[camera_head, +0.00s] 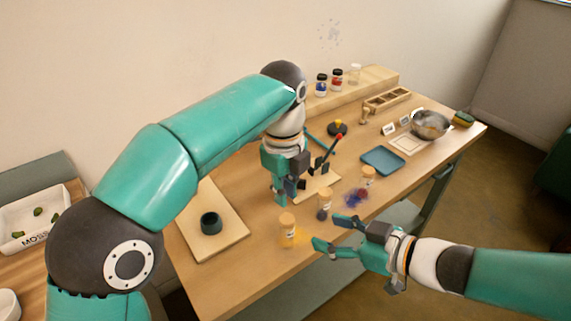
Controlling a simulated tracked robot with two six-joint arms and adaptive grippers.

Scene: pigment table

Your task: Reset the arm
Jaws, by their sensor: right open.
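My left arm reaches in from the left over the table (245,275). Its gripper (285,194) points down just left of a small light board (322,183) with dark upright parts and a red-tipped lever (338,138). I cannot make out the gap between its fingers, and I see nothing clearly held. My right gripper (331,233) comes in from the right, its two fingers apart and empty, near the table's front edge. It is right of a cork-topped jar (287,230) with yellow powder around it.
Two more cork-topped jars (324,203) (368,177) stand near blue-purple powder (355,198). A dark cup (211,222) sits on a board (228,242) at left. Behind are a blue tray (383,161), a metal bowl (430,124) and a shelf (385,78) with small bottles.

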